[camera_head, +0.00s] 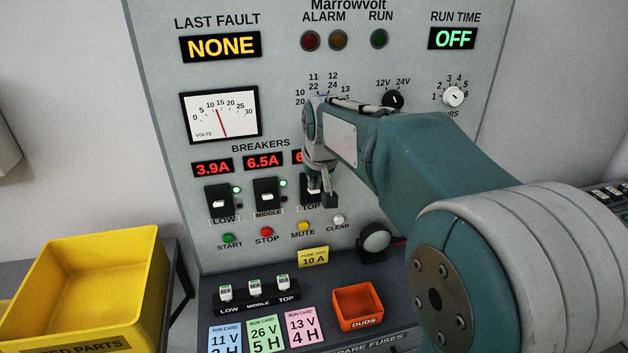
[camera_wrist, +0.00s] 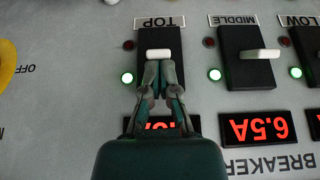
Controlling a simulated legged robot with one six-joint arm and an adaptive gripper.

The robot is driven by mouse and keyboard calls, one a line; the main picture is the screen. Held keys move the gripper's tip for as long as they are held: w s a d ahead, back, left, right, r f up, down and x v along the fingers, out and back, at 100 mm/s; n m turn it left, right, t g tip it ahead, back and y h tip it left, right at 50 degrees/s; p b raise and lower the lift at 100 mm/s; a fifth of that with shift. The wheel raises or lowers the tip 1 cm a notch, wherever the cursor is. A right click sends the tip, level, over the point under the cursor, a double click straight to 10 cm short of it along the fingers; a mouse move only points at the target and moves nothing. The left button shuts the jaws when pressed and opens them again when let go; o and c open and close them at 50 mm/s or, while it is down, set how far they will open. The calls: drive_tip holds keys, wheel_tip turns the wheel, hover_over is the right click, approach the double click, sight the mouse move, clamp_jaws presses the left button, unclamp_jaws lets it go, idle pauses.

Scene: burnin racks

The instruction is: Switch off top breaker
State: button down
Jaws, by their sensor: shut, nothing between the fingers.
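The top breaker (camera_wrist: 158,40) is a black block with a white lever (camera_wrist: 159,54), above a label reading TOP. The wrist view is upside down. The green light (camera_wrist: 127,77) beside this breaker is lit and its red light (camera_wrist: 128,44) is dark. My gripper (camera_wrist: 160,66) is shut and empty, its fingertips right at the lever. I cannot tell whether they touch it. In the head view, my gripper (camera_head: 323,199) covers most of the top breaker and part of its red readout.
The middle breaker (camera_head: 266,191) and low breaker (camera_head: 220,197) are to the left, with green lights lit. Start, stop, mute and clear buttons sit below. An orange DUDS bin (camera_head: 358,308) and small breaker modules are on the shelf. A yellow bin (camera_head: 85,290) stands left.

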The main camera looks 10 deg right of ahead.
drive_tip(key=t, duration=0.1)
drive_tip(key=s+f+t, duration=0.1)
drive_tip(key=t, duration=0.1)
drive_tip(key=shift+s+f, duration=0.1)
drive_tip(key=shift+s, duration=0.05)
drive_tip(key=shift+s+f+t, duration=0.15)
drive_tip(key=shift+f+t, duration=0.25)
drive_tip(key=shift+t, duration=0.2)
drive_tip(key=shift+r, duration=0.85)
